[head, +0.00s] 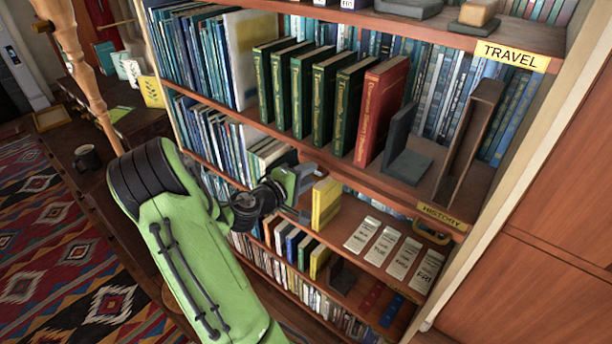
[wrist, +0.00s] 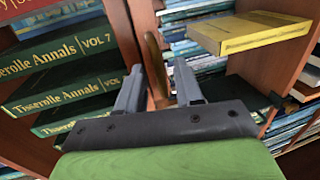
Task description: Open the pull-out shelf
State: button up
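My gripper (head: 308,192) is at the bookcase front, just left of the yellow book. In the wrist view its two grey fingers (wrist: 157,75) are apart, with nothing seen clamped. A curved brown-gold piece (wrist: 153,62) shows between and beyond them; contact cannot be told. The yellow book (wrist: 255,32) is at upper right there.
Green volumes (head: 317,95) and a red book (head: 381,108) stand on the board above my gripper, beside a dark bookend (head: 408,155). Lower shelves hold more books. A side table with a dark mug (head: 87,158) stands left. A wood panel (head: 545,215) closes the right.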

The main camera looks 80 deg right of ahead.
grip_shut()
dwell(1.3)
